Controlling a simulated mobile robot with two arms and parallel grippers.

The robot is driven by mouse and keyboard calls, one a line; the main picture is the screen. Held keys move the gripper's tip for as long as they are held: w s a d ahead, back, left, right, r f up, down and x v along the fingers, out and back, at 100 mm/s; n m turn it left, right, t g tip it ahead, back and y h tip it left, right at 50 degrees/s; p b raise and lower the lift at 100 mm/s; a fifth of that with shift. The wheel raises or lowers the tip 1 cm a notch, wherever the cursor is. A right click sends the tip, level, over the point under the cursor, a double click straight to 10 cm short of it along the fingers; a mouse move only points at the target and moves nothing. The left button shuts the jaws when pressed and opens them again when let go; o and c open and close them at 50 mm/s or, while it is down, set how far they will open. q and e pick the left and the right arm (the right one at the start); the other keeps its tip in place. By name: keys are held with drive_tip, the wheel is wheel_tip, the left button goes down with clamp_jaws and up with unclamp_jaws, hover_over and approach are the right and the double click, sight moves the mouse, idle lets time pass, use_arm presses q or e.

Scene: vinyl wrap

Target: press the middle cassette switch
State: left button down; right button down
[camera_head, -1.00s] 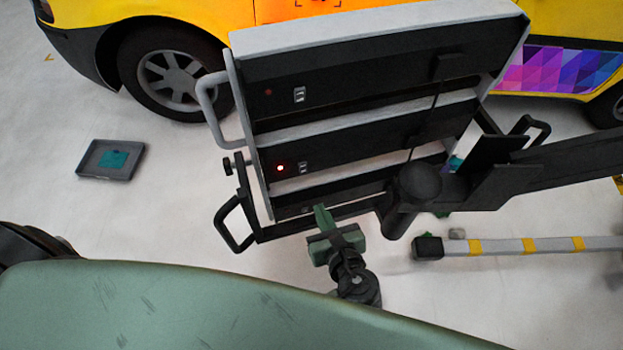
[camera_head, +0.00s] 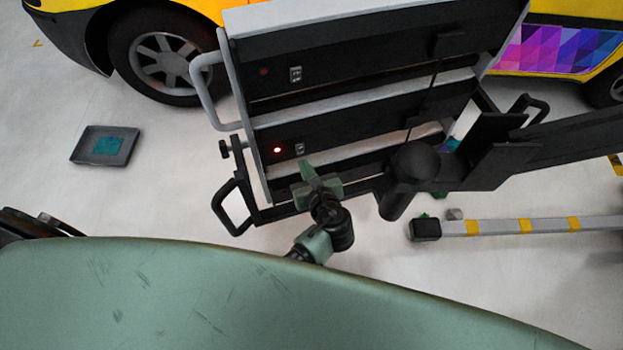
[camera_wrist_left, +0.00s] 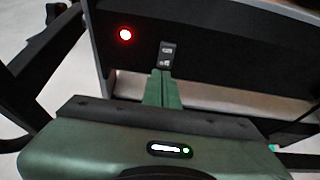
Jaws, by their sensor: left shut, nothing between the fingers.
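The middle cassette (camera_head: 350,135) is a dark panel in a three-tier rack, with a lit red lamp (camera_head: 277,150) and a small switch (camera_head: 300,148) beside it. My left gripper (camera_head: 307,166) is green and shut, with nothing between its fingers. Its tips point up at the middle panel, just below the switch. In the left wrist view the fingertips (camera_wrist_left: 163,76) are right under the switch (camera_wrist_left: 167,52), close to it; whether they touch cannot be told. The lit lamp (camera_wrist_left: 125,34) is left of the switch there. The right gripper is not in view.
The top cassette (camera_head: 370,70) has its own switch (camera_head: 295,74) and an unlit lamp. Black handles (camera_head: 228,210) stick out from the rack. A dark arm with a round knob (camera_head: 410,172) crosses in front. A grey tray (camera_head: 105,146) lies on the floor at left.

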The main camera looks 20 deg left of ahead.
sight(298, 149)
use_arm(q)
drive_tip(key=shift+w+a+f, duration=0.15)
drive_tip(key=shift+w+a, duration=0.6)
drive_tip(key=shift+w, duration=0.35)
drive_tip(key=shift+w+a+f+t+y+b, duration=0.1)
drive_tip(key=shift+w+f+t+y+b, duration=0.15)
drive_tip(key=shift+b, duration=0.5)
drive_tip(key=shift+r, duration=0.15)
drive_tip(key=shift+a+r+p, duration=0.1)
drive_tip(key=shift+r+p, duration=0.8)
drive_tip(key=shift+p, duration=0.25)
drive_tip(key=shift+f, duration=0.1)
